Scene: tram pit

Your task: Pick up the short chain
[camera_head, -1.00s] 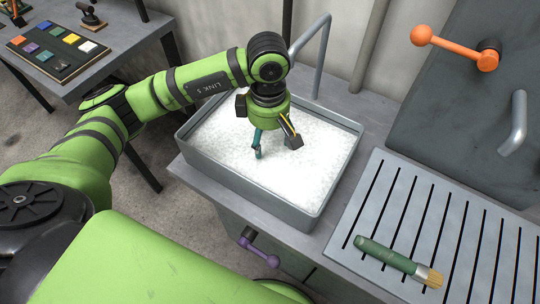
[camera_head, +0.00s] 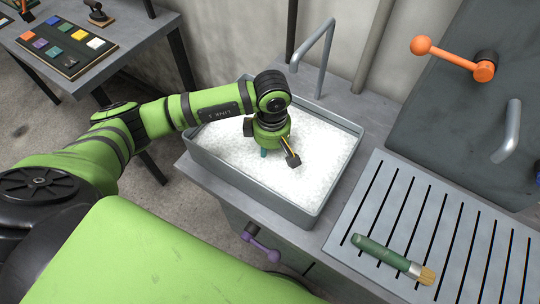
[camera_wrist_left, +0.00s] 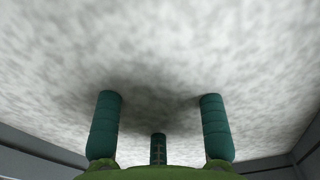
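No chain shows in either view; the white, speckled fill (camera_head: 315,150) of the grey tub (camera_head: 334,201) hides whatever lies under it. My left gripper (camera_head: 270,152) points down into the middle of the tub. Its teal fingers are mostly out of sight in the head view, with only a short piece showing above the white fill. In the left wrist view, the fingers of this gripper (camera_wrist_left: 159,108) stand well apart, with nothing visible between them. Their tips meet the white surface and seem sunk in it. My right gripper is not in view.
A grey faucet pipe (camera_head: 322,55) rises behind the tub. To the right is a slotted metal rack (camera_head: 450,222) with a green-handled brush (camera_head: 385,255) on it. An orange lever (camera_head: 450,55) is on the dark panel at upper right. A purple handle (camera_head: 258,242) sticks out below the tub's front.

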